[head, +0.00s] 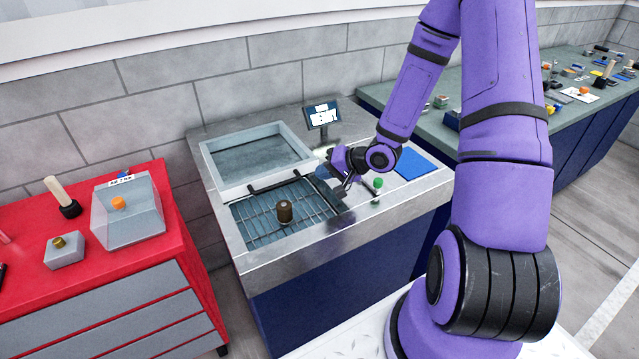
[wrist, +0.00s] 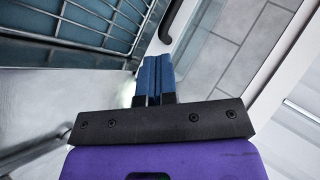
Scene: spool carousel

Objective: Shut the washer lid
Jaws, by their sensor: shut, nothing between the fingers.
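The washer (head: 262,262) is a metal-topped cabinet with a sunken basin and a wire rack. Its lid (head: 222,182), a pale frame with a clear window, stands raised at the back of the basin. A dark handle bar runs along the lid's lower edge. A brown spool (head: 285,212) stands on the rack. My gripper (head: 321,173) is at the right end of the lid's lower edge, above the basin's right rim. In the wrist view its blue fingers (wrist: 155,76) are shut and empty, close to the dark handle (wrist: 174,20). Whether they touch the lid cannot be told.
A small screen (head: 322,114) stands behind the washer. A green-capped bottle (head: 377,188) and a blue pad (head: 414,163) are on the right of its top. A red cabinet (head: 190,280) with a clear box stands left. A long bench (head: 455,140) with small items is at right.

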